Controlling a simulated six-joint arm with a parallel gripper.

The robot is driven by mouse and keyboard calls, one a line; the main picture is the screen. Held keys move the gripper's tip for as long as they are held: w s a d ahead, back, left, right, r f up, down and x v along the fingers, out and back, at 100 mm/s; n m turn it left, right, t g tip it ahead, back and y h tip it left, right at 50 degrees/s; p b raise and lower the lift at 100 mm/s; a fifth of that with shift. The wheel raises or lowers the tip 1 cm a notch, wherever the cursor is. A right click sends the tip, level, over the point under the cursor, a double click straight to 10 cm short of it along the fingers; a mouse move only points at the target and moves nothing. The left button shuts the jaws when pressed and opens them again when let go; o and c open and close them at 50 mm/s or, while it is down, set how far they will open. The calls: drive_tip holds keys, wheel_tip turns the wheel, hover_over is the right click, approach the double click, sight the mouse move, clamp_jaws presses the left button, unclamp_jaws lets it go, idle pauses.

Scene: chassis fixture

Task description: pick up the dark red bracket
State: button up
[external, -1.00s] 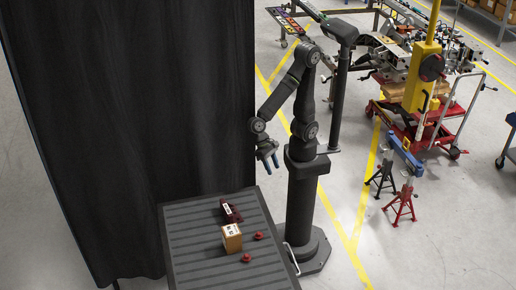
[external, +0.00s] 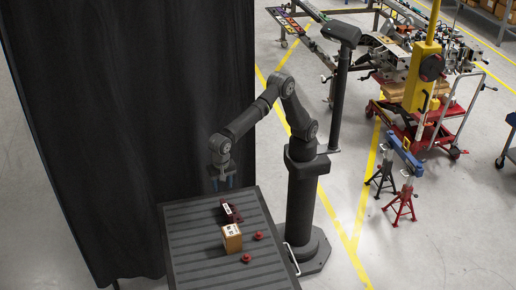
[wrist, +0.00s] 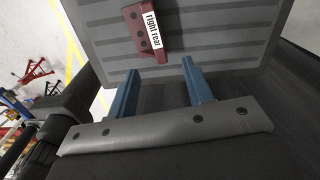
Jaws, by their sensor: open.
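The dark red bracket (external: 230,211) lies on the grey ribbed table (external: 190,263), near its far edge. In the wrist view the bracket (wrist: 138,32) shows at the top, with a white label reading "right rear". My gripper (external: 222,185) is above the far edge of the table, apart from the bracket. In the wrist view its two blue fingers (wrist: 160,75) are open with nothing between them, and the bracket lies beyond the fingertips, slightly left of their middle.
A brown box (external: 232,240) with a white label stands just in front of the bracket. Two small red knobs (external: 259,235) (external: 246,258) sit to its right. A black curtain (external: 130,120) hangs behind and left of the table. The table's left side is clear.

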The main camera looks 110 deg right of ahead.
sight(226, 207)
wheel_tip(226, 207, down, 11)
drive_tip(key=shift+s+f, duration=0.1)
drive_tip(key=shift+f, duration=0.1)
drive_tip(key=shift+s+d+f, duration=0.1)
drive_tip(key=shift+s+f, duration=0.1)
drive_tip(key=shift+f, duration=1.1)
drive_tip(key=shift+s+d+f, duration=0.1)
drive_tip(key=shift+s+f, duration=0.05)
drive_tip(key=shift+f, duration=1.15)
clamp_jaws()
